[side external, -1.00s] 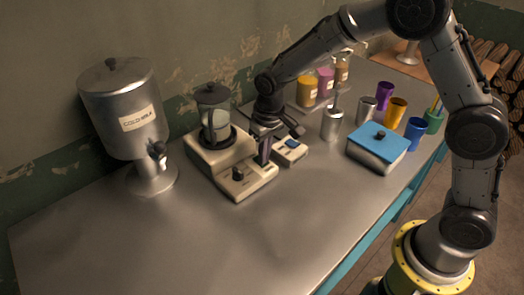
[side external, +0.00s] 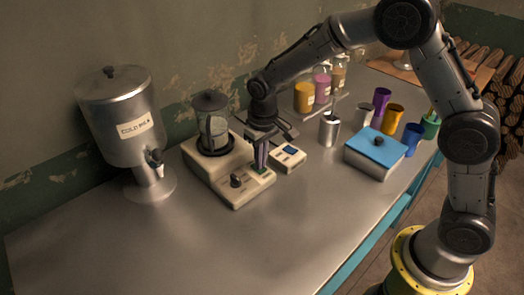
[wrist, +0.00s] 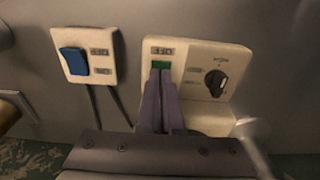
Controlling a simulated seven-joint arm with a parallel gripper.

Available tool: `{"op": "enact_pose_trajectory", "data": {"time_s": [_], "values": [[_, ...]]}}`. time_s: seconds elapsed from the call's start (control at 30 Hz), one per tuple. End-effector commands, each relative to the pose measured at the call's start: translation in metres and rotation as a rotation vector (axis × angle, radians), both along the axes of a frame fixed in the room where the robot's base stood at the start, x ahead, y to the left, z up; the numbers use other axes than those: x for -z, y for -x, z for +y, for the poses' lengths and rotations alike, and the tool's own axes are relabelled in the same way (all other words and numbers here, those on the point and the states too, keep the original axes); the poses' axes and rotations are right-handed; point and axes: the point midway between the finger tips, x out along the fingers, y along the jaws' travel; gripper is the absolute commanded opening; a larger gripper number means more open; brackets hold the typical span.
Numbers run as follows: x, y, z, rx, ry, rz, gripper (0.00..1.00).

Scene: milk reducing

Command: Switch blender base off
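The cream blender base (side external: 228,178) stands on the metal table with the glass blender jar (side external: 214,130) upright on it. Its front panel carries a black knob (side external: 237,181) and a green switch (side external: 259,171). In the wrist view, the base (wrist: 190,55) shows the green switch (wrist: 160,65) and the knob (wrist: 216,82) to its right. My gripper (side external: 260,164) points down at the green switch, its purple fingers (wrist: 160,80) together with nothing between them. The fingertips are at the switch's near edge and cover part of it. I cannot tell whether they touch it.
A cream box with a blue switch (side external: 291,150) sits right of the base; it also shows in the wrist view (wrist: 75,61). A metal milk dispenser (side external: 125,120) stands at left. A blue-lidded container (side external: 375,155), metal cup (side external: 329,128) and jars stand at right. The front table is clear.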

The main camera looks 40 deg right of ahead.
Motion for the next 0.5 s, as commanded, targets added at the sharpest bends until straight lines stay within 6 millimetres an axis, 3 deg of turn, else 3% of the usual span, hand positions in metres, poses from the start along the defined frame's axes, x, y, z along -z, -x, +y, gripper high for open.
{"op": "enact_pose_trajectory", "data": {"time_s": [0.03, 0.17, 0.5], "values": [[0.004, -0.008, -0.002, 0.002, 0.000, -0.022, 0.00], [-0.013, -0.005, -0.001, 0.002, 0.000, -0.018, 0.00], [-0.088, 0.007, 0.000, 0.000, -0.001, -0.005, 0.00]]}}
